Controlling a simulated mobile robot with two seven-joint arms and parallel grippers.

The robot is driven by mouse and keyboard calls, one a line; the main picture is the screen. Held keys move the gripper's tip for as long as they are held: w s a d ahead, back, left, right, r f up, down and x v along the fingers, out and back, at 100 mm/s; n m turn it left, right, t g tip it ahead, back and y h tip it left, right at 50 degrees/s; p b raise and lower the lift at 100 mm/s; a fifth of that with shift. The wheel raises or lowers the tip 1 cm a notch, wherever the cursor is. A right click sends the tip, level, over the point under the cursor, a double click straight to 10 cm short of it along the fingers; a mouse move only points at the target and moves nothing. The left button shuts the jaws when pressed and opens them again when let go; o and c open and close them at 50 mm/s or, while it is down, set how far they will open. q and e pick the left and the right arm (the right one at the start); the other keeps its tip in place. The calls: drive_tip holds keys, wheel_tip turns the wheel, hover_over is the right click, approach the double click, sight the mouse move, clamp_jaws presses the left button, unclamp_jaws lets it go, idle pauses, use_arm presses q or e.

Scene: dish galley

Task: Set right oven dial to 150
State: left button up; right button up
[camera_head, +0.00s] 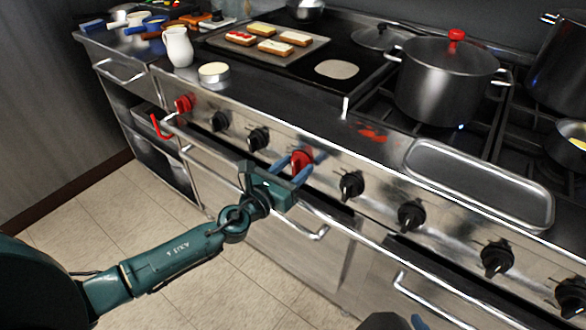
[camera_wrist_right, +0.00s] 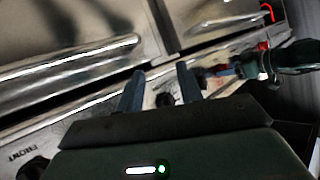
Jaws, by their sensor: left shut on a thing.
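The right of two red dials (camera_head: 303,157) sits on the steel front panel of the stove. Its marks are too small to read. My left gripper (camera_head: 292,164) is at this dial, its blue fingers on either side and shut on it. The dial also shows small in the right wrist view (camera_wrist_right: 224,70), partly hidden by my left gripper. The left red dial (camera_head: 183,103) is at the panel's far left end. My right gripper (camera_wrist_right: 161,86) is open and empty, its fingers apart, with a black knob behind the gap. Only its tip shows at the bottom edge of the head view.
Several black knobs (camera_head: 352,185) line the panel on both sides of the held dial. A steel rail (camera_head: 345,239) runs below it. A tray (camera_head: 480,185), a lidded pot (camera_head: 447,80) and a white jug (camera_head: 178,47) stand on top. The floor in front is clear.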

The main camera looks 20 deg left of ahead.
use_arm(q)
drive_tip(key=n+b, duration=0.1)
drive_tip(key=n, duration=1.1)
drive_tip(key=shift+p, duration=0.35)
drive_tip(key=shift+n+p, duration=0.45)
drive_tip(key=shift+n, duration=1.65)
drive_tip(key=o, duration=1)
